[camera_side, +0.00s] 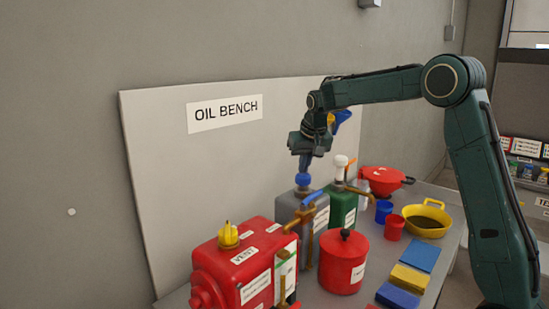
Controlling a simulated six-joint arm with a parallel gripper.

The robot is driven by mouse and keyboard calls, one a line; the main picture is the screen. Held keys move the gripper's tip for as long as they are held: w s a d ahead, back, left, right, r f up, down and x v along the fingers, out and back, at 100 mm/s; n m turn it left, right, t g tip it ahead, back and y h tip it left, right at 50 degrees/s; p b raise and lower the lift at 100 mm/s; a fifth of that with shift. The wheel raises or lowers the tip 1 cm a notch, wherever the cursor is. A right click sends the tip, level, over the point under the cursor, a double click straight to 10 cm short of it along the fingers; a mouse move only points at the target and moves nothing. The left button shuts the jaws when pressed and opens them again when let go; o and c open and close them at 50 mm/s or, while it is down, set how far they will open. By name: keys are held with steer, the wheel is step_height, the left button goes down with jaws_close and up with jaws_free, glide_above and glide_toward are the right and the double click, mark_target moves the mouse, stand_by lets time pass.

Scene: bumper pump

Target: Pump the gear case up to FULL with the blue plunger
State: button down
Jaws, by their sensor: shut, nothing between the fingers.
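The blue plunger (303,180) shows as a round knob on top of a grey container (287,211). My gripper (305,167) points down, shut and empty, right above the knob. I cannot tell whether the fingertips touch it. A red case (225,274) with a yellow cap (228,236) stands at the front left, and I take it to be the gear case. A pale strip with some green (285,267) is on its right end. Its marks, including FULL, are too small to read. A brass spout with a blue handle (314,198) is beside the grey container.
A green container with a white knob (340,161) stands close behind the grey one. A red lidded can (343,264) is in front. Blue (383,210) and red cups, a red funnel, a yellow oil pan (426,220) and coloured blocks (410,278) lie to the right.

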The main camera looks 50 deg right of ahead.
steer(key=shift+r, duration=2.4)
steer(key=shift+f, duration=0.15)
steer(key=shift+f, duration=2.5)
steer(key=shift+r, duration=0.1)
